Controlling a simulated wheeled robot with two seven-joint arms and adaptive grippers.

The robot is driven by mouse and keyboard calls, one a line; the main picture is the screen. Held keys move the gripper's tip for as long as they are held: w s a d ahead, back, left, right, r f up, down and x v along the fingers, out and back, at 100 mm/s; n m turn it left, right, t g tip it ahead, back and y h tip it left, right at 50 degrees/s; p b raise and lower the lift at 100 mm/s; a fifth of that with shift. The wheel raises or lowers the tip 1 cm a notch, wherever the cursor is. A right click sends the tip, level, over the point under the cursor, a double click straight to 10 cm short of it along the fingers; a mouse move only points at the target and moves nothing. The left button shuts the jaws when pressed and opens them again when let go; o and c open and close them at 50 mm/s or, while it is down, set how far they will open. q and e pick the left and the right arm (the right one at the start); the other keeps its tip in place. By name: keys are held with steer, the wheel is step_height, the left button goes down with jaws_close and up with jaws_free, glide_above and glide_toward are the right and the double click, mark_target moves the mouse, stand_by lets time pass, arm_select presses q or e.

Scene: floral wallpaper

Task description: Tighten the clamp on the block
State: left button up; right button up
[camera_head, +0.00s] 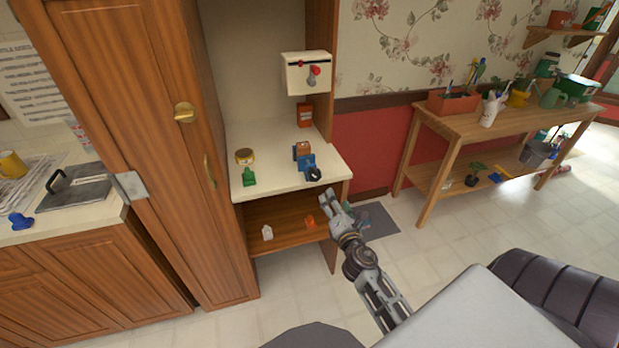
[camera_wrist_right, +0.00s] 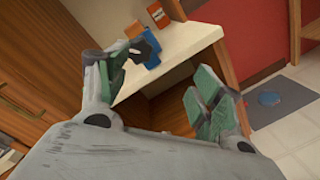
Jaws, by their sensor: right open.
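A blue clamp (camera_head: 308,164) with a black round handle (camera_head: 314,174) stands near the front right edge of the white counter. A brown block (camera_head: 302,148) sits at the clamp, on its far side; whether the jaws touch it is unclear. My right gripper (camera_head: 336,200) is open and empty, in front of and below the counter's right front corner, apart from the clamp. In the right wrist view, its spread fingers (camera_wrist_right: 162,85) show with the blue clamp (camera_wrist_right: 147,52) beyond them. My left gripper is not in view.
A lower wooden shelf (camera_head: 288,222) holds small items. A wooden cabinet (camera_head: 140,120) rises at left; a wall box (camera_head: 305,73) hangs above.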

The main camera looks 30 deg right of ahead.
mark_target(316, 178)
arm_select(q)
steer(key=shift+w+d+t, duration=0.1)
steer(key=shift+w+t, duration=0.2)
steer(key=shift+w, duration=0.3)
arm_select(e)
steer(key=n, duration=0.2)
steer(key=a+n+y, duration=0.1)
steer(key=n, duration=0.2)
steer(key=a+n+t, duration=0.1)
steer(key=n, duration=0.1)
steer(key=shift+w+a+r+n+y, duration=0.1)
steer(key=shift+w+r+n+y, duration=0.25)
steer(key=shift+r+n+y, duration=0.05)
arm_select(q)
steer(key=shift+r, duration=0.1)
arm_select(e)
steer(key=shift+w, duration=0.15)
